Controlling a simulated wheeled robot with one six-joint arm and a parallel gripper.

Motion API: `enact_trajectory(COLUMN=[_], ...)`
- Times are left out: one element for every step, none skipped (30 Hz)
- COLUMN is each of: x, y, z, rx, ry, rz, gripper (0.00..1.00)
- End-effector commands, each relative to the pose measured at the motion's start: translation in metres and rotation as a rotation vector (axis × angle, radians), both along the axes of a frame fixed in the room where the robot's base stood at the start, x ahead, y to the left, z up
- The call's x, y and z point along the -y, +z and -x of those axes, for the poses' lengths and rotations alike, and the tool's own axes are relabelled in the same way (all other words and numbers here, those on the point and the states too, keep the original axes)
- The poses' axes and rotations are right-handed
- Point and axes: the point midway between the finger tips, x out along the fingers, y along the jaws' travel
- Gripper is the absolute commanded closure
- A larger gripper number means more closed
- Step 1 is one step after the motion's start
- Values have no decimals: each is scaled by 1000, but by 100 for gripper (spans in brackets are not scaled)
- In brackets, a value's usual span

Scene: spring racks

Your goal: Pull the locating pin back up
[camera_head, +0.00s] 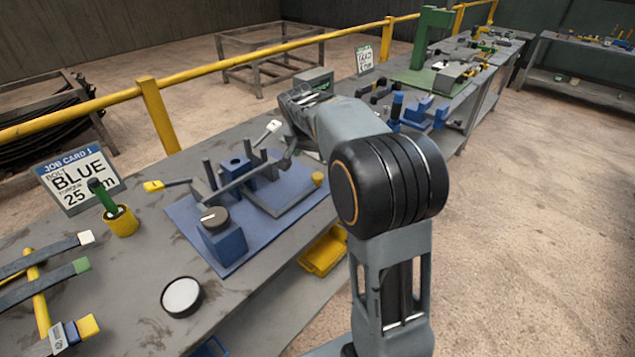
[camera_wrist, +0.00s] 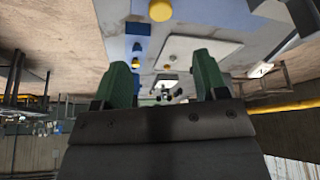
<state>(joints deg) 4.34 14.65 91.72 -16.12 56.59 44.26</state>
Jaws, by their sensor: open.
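The blue fixture plate (camera_head: 188,214) lies on the near bench in the head view. It carries upright dark posts, a blue block (camera_head: 236,167), a black dial on a blue block (camera_head: 224,243) and a yellow knob (camera_head: 318,179) at its right edge. I cannot tell for certain which part is the locating pin. In the wrist view a yellow round knob (camera_wrist: 160,10) and a smaller yellow one (camera_wrist: 135,64) show beyond my fingers. My gripper (camera_wrist: 165,82) has its two green fingers apart, with nothing seen held between them. In the head view my arm hides the fingertips.
A job card (camera_head: 80,178) reading "BLUE 25" stands at left behind a yellow cup (camera_head: 121,221) with a green-handled tool. Long-handled tools (camera_head: 40,290) and a round white-faced disc (camera_head: 182,296) lie nearer. A yellow rail (camera_head: 230,63) runs behind the bench. Floor at right is clear.

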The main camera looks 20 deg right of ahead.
Motion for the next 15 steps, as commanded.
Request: enact_trajectory(x=[3,4,6,7,9,11,12,14,16,18,19,22,23,25,27], y=[-8,-11,-15,-19,-23,-29,-34,-39,-47,-52,-58,-65,-70,-75,-82], z=[-4,-6,-9,-10,-11,-13,-14,-16,-18,-20,-21,-23,-25,-27,-29], rx=[-1,-1,-1,1,-1,-2,-2,-3,-3,-3,-2,-3,-1,-2,-2], ry=[-11,-16,-21,-23,-24,-25,-25,-25,-25,-25,-24,-24,-24,-24,-23], rz=[2,1,1,1,1,1,1,0,0,0,1,0,2,1,0], gripper=[34,34,34,34,34,34,34,34,34,34,34,34,34,34,34])
